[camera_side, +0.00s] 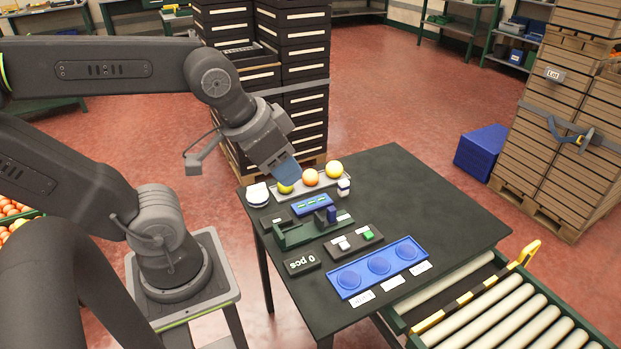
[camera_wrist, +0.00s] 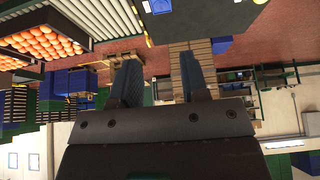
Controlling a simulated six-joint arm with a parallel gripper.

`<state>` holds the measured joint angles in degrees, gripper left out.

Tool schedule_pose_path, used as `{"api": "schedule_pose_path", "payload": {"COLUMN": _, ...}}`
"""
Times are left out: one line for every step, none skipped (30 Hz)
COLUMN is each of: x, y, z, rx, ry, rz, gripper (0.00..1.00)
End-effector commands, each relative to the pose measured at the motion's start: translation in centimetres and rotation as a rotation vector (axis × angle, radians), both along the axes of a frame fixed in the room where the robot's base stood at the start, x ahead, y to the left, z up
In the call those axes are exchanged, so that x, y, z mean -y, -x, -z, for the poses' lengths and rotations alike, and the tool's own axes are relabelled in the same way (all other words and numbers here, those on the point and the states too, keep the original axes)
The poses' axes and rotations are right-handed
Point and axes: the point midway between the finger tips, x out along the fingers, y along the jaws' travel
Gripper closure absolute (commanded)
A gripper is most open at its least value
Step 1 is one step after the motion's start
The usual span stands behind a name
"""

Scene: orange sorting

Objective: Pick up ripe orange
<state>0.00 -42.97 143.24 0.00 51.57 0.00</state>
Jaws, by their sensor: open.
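An orange fruit (camera_side: 310,178) lies in the middle of a grey tray (camera_side: 297,193) on the dark table.
On the table (camera_side: 440,203) are a blue three-recess tray (camera_side: 410,251), a button box (camera_side: 354,240), a counter reading "0 pcs" (camera_side: 302,263) and a green stand (camera_side: 300,231). A roller conveyor (camera_side: 520,318) lies at the right front.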

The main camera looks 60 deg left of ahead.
Motion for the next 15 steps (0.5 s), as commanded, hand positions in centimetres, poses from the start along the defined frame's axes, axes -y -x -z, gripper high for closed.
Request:
{"api": "schedule_pose_path", "payload": {"x": 0.0, "y": 0.0, "z": 0.0, "rx": 0.0, "ry": 0.0, "rz": 0.0, "gripper": 0.54}}
{"api": "schedule_pose_path", "payload": {"x": 0.0, "y": 0.0, "z": 0.0, "rx": 0.0, "ry": 0.0, "rz": 0.0, "gripper": 0.51}}
{"api": "schedule_pose_path", "payload": {"x": 0.0, "y": 0.0, "z": 0.0, "rx": 0.0, "ry": 0.0, "rz": 0.0, "gripper": 0.47}}
{"api": "schedule_pose_path", "payload": {"x": 0.0, "y": 0.0, "z": 0.0, "rx": 0.0, "ry": 0.0, "rz": 0.0, "gripper": 0.44}}
{"api": "schedule_pose_path", "payload": {"x": 0.0, "y": 0.0, "z": 0.0, "rx": 0.0, "ry": 0.0, "rz": 0.0, "gripper": 0.42}}
{"api": "schedule_pose_path", "payload": {"x": 0.0, "y": 0.0, "z": 0.0, "rx": 0.0, "ry": 0.0, "rz": 0.0, "gripper": 0.38}}
{"api": "schedule_pose_path", "payload": {"x": 0.0, "y": 0.0, "z": 0.0, "rx": 0.0, "ry": 0.0, "rz": 0.0, "gripper": 0.37}}
{"api": "schedule_pose_path", "payload": {"x": 0.0, "y": 0.0, "z": 0.0, "rx": 0.0, "ry": 0.0, "rz": 0.0, "gripper": 0.37}}
{"api": "schedule_pose_path", "payload": {"x": 0.0, "y": 0.0, "z": 0.0, "rx": 0.0, "ry": 0.0, "rz": 0.0, "gripper": 0.37}}
{"api": "schedule_pose_path", "payload": {"x": 0.0, "y": 0.0, "z": 0.0, "rx": 0.0, "ry": 0.0, "rz": 0.0, "gripper": 0.37}}
{"api": "schedule_pose_path", "payload": {"x": 0.0, "y": 0.0, "z": 0.0, "rx": 0.0, "ry": 0.0, "rz": 0.0, "gripper": 0.37}}
{"api": "schedule_pose_path", "payload": {"x": 0.0, "y": -0.01, "z": 0.0, "rx": 0.0, "ry": 0.0, "rz": 0.0, "gripper": 0.37}}
{"api": "schedule_pose_path", "payload": {"x": -0.03, "y": -0.04, "z": 0.0, "rx": 0.0, "ry": -0.002, "rz": 0.001, "gripper": 0.37}}
{"api": "schedule_pose_path", "payload": {"x": -0.1, "y": -0.17, "z": -0.01, "rx": -0.001, "ry": -0.006, "rz": 0.003, "gripper": 0.37}}
{"api": "schedule_pose_path", "payload": {"x": -0.3, "y": -0.47, "z": -0.01, "rx": -0.004, "ry": -0.017, "rz": 0.009, "gripper": 0.37}}
